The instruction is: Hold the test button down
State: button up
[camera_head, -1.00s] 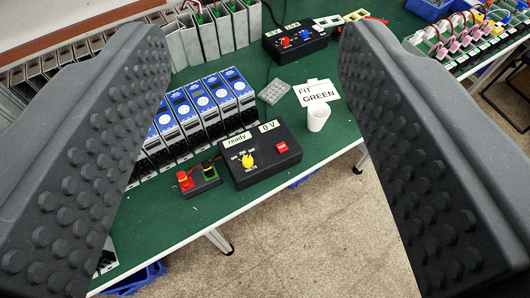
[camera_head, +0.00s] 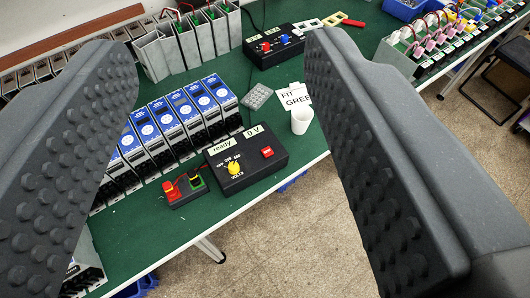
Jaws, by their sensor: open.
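A black test box (camera_head: 246,160) sits near the front edge of the green table. Its top carries a "ready" label, a "0 V" label, a yellow rotary knob (camera_head: 233,168) and a red button (camera_head: 267,152). No test label is readable, so I cannot tell for certain that the red button is the test button. A small block with red and black terminals (camera_head: 187,187) stands just left of the box, with short wires. My gripper (camera_head: 222,100) is open and empty, its two ribbed fingers at either side of the view, above and apart from the box.
A row of blue-and-white modules (camera_head: 183,112) stands behind the box. A second black box (camera_head: 273,45) is farther back. Floor shows beyond the front edge.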

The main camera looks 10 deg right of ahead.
dwell(0.4)
grip_shut()
dwell(1.6)
